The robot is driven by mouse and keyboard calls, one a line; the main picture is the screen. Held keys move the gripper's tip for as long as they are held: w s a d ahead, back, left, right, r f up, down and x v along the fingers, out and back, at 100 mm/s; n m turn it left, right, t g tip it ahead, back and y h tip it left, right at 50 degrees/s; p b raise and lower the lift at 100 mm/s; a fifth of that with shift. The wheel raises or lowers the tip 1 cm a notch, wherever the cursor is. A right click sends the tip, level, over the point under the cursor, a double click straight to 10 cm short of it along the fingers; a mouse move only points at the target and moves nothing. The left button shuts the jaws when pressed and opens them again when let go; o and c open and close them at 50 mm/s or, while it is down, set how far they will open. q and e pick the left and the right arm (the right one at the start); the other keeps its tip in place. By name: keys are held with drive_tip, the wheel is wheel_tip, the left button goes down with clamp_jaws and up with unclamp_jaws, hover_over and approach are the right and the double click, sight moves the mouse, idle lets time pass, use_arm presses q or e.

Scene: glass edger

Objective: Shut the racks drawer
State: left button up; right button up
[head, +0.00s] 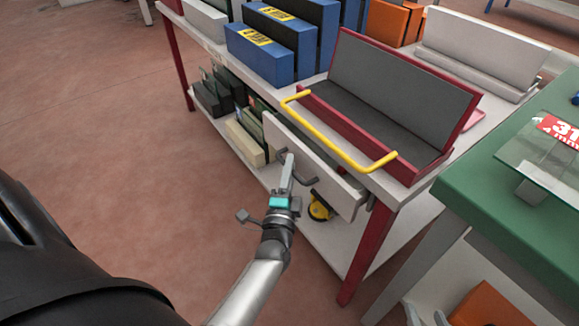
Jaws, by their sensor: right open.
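The drawer's pale front (335,187) is under the edge of the white worktable, with a dark bar handle (309,181) on it. The front stands a little out from the table edge, with a narrow gap behind its top. My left gripper (288,165) is at the handle, its fingers pointing at the drawer front. The fingers overlap in this view, so their opening and any contact with the handle are unclear. My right gripper (426,317) shows only as two pale fingertips, apart and empty, at the bottom edge.
A red-framed grey rack (400,85) with a yellow handle (345,153) sits on the table above the drawer. Blue boxes (262,55) stand left of it. A green-topped table (475,175) holds a glass pane (545,160) at right. Floor at left is clear.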

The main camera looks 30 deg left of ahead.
use_arm(q)
clamp_jaws()
drive_tip(key=shift+a, duration=0.1)
idle(1.1)
